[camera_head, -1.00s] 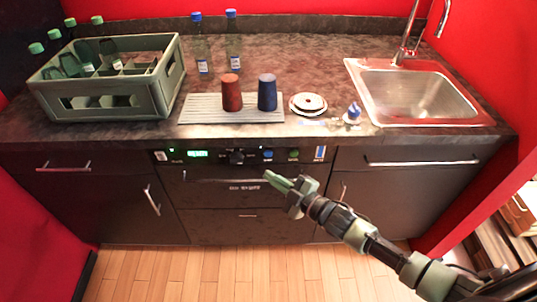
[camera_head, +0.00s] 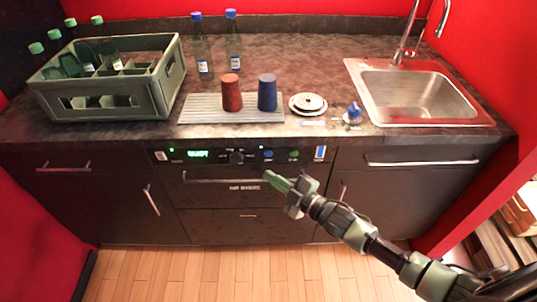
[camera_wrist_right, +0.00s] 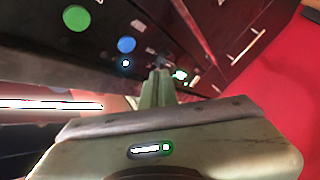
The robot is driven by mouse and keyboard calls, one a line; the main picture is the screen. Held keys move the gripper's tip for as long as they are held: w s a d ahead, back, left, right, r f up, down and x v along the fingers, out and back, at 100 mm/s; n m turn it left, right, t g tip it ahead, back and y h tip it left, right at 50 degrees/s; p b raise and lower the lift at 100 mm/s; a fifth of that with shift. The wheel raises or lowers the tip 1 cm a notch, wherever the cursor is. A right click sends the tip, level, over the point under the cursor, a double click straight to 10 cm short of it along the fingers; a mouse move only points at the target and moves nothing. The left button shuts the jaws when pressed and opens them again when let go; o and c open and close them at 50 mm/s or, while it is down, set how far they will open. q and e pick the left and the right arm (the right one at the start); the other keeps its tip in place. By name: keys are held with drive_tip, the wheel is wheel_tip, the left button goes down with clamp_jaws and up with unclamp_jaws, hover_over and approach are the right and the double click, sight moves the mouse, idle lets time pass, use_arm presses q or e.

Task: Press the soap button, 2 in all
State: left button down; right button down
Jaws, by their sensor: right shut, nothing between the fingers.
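The dishwasher's control panel (camera_head: 222,156) runs under the counter edge. A blue round button (camera_head: 268,155) and a green round button (camera_head: 293,155) sit right of the dark knob (camera_head: 237,157). I cannot read which is the soap button. The wrist view also shows the blue button (camera_wrist_right: 127,45) and the green button (camera_wrist_right: 76,17), with a small lit light (camera_wrist_right: 125,63) by the blue one. My right gripper (camera_head: 270,178) is shut and empty, its tips in front of the dishwasher, just below the blue button in the head view. It also shows in the wrist view (camera_wrist_right: 157,72).
A lit green display (camera_head: 198,154) is at the panel's left. A handle (camera_head: 222,181) crosses the dishwasher front. On the counter stand a bottle crate (camera_head: 120,100), two cups, two bottles and a sink (camera_head: 415,95). The floor (camera_head: 200,275) in front is clear.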

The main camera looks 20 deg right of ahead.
sight(268, 154)
idle(0.7)
drive_tip(key=s, duration=0.2)
drive_tip(key=s+a+b, duration=0.1)
drive_tip(key=shift+s, duration=0.35)
idle(0.5)
drive_tip(key=shift+w+d+b, duration=0.35)
drive_tip(key=shift+w+d, duration=0.05)
drive_tip(key=shift+w, duration=1)
drive_tip(key=shift+w+d+b, duration=0.3)
drive_tip(key=shift+w+d, duration=0.05)
drive_tip(key=shift+w, duration=1.1)
drive_tip(key=shift+w+d+b, duration=0.35)
drive_tip(key=shift+w+d, duration=0.05)
drive_tip(key=shift+w, duration=1)
drive_tip(key=shift+w, duration=0.15)
